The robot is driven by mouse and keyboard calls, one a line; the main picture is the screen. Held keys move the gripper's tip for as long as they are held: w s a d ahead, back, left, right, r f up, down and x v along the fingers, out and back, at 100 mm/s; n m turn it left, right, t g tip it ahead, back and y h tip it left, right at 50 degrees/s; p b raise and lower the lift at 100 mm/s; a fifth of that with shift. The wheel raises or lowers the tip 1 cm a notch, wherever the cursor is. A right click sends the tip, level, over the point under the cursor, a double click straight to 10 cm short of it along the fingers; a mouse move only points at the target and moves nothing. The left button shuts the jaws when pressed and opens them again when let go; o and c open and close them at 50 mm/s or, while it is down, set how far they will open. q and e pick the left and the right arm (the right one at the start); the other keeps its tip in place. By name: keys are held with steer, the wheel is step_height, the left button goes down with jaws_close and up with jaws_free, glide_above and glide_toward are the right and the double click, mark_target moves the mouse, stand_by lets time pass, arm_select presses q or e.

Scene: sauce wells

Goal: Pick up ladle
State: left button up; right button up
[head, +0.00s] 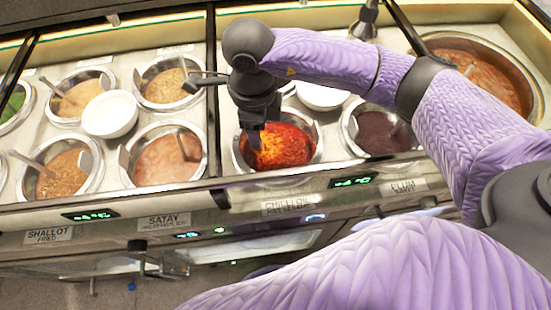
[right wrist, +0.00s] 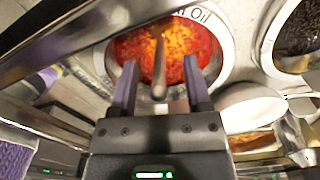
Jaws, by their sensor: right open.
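The ladle's handle (right wrist: 160,66) rises from the red chilli oil well (right wrist: 206,50) in the right wrist view. My right gripper (right wrist: 161,88) is open, with one finger on each side of the handle; I cannot tell whether either finger touches it. In the head view my right gripper (head: 254,138) points down over the left part of the chilli oil well (head: 318,150). There its wrist and fingers hide most or all of this ladle. The ladle's bowl is hidden in the sauce. My left gripper is not in view.
Other sauce wells with utensils stand around: satay (head: 166,158), shallot (head: 62,172), and plum (head: 384,131). A white bowl (head: 110,113) sits between the left wells. A large pot (head: 482,75) is at the back right. The counter's front ledge (head: 110,205) runs below the wells.

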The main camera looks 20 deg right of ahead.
steer(key=shift+f, duration=0.65)
steer(key=shift+r, duration=0.15)
steer(key=shift+c, duration=0.3)
steer(key=shift+a, duration=0.1)
jaws_close()
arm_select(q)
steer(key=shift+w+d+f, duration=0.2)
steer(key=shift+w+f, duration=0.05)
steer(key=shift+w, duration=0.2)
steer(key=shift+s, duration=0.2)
